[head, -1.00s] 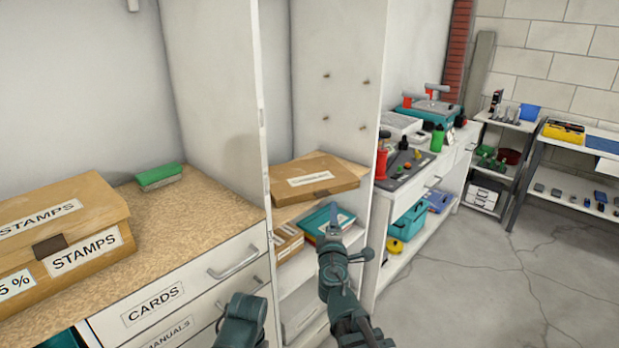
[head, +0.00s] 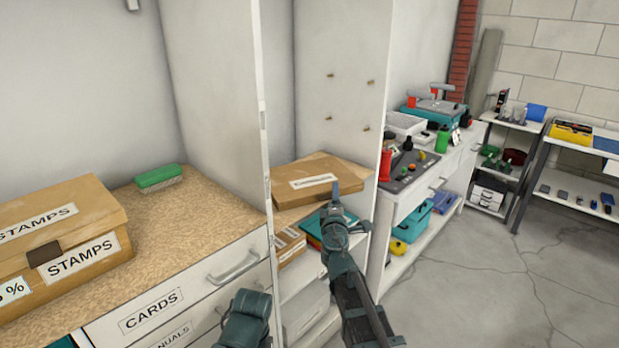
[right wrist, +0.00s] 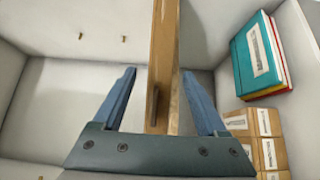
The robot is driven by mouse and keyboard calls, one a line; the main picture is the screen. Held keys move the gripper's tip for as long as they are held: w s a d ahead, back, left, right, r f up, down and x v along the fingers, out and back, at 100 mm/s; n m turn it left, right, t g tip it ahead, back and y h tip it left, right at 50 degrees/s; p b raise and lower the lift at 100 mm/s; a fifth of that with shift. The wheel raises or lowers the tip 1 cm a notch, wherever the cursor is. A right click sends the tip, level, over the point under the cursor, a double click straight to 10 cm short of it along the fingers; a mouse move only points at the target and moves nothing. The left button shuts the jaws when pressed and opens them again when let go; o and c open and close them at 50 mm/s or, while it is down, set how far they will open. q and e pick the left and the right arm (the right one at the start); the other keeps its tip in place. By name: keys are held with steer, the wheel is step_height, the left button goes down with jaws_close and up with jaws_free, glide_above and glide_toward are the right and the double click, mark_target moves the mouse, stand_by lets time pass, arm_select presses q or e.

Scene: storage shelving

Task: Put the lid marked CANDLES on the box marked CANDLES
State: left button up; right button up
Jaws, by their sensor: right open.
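A flat brown lid (head: 322,183) with a white label lies on a wooden shelf (head: 285,217) inside the tall cabinet; its lettering is too small to read surely. My right gripper (head: 335,190) is at the lid's front edge. In the right wrist view the right gripper (right wrist: 159,72) is open, its two blue fingers either side of the edge-on brown lid (right wrist: 161,60) and shelf, with gaps on both sides. No box marked CANDLES is readable in view. My left gripper is out of view.
Teal books (head: 318,232) and small cartons (head: 288,243) sit below the shelf. White cabinet walls (head: 340,90) flank the lid. A STAMPS box (head: 60,220) and green-topped brush (head: 158,178) stand on the left counter. Open space lies above the lid.

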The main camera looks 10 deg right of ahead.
steer(key=shift+w+d, duration=0.15)
steer(key=shift+w, duration=0.25)
jaws_close()
